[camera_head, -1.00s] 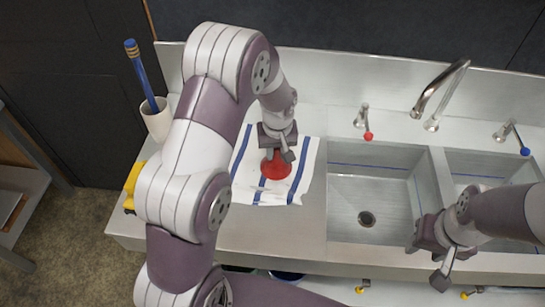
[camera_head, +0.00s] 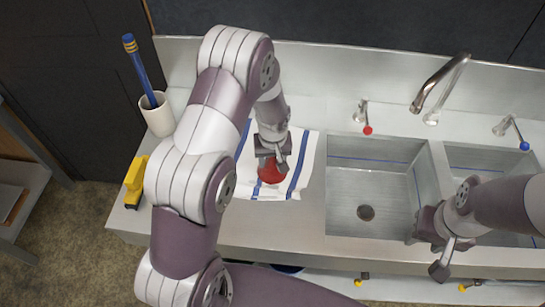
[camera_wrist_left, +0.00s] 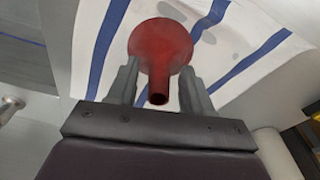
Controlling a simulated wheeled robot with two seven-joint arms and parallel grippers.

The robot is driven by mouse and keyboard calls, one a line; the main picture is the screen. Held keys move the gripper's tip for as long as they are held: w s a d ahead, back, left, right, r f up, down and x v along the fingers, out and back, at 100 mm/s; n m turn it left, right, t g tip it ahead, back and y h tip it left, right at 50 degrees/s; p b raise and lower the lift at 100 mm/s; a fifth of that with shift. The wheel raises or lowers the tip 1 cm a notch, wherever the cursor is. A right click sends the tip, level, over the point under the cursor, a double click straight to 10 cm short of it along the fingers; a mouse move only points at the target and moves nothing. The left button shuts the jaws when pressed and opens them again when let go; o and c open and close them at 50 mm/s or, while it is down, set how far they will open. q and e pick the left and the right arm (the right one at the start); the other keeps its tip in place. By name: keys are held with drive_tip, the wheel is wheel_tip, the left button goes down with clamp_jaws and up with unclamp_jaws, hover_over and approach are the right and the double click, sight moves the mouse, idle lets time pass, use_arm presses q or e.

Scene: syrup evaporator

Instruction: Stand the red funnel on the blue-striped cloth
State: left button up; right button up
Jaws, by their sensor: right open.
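The red funnel (camera_head: 271,173) is on the white cloth with blue stripes (camera_head: 296,177), wide end down and spout up. In the left wrist view the funnel (camera_wrist_left: 160,45) shows its spout pointing toward me. My left gripper (camera_head: 273,158) is right above it. In the left wrist view the gripper's fingers (camera_wrist_left: 158,82) stand on either side of the spout, with a gap visible on both sides, so it is open. The striped cloth (camera_wrist_left: 235,45) lies behind the funnel there. My right gripper (camera_head: 445,258) is open and empty over the front edge of the sink.
A white cup (camera_head: 158,118) holding a blue brush (camera_head: 138,65) stands at the back left. A yellow object (camera_head: 135,180) sits at the counter's left edge. Two sink basins (camera_head: 370,180) with a faucet (camera_head: 440,85) are on the right. The counter in front of the cloth is clear.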

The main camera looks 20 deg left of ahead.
sight(273, 170)
use_arm(q)
drive_tip(key=shift+w, duration=0.1)
drive_tip(key=shift+r+p, duration=0.4)
drive_tip(key=shift+r, duration=0.05)
drive_tip(key=shift+r+b, duration=0.35)
wheel_tip(273, 170, up, 10)
drive_tip(key=s+r+b, duration=0.1)
drive_tip(key=b, duration=0.1)
drive_tip(key=s+d+m, duration=0.1)
drive_tip(key=s+m, duration=0.4)
drive_tip(key=s, duration=1)
drive_tip(key=shift+s+d+f+h, duration=0.15)
drive_tip(key=shift+s+d+h, duration=0.15)
drive_tip(key=shift+s+d, duration=0.1)
drive_tip(key=shift+s, duration=0.15)
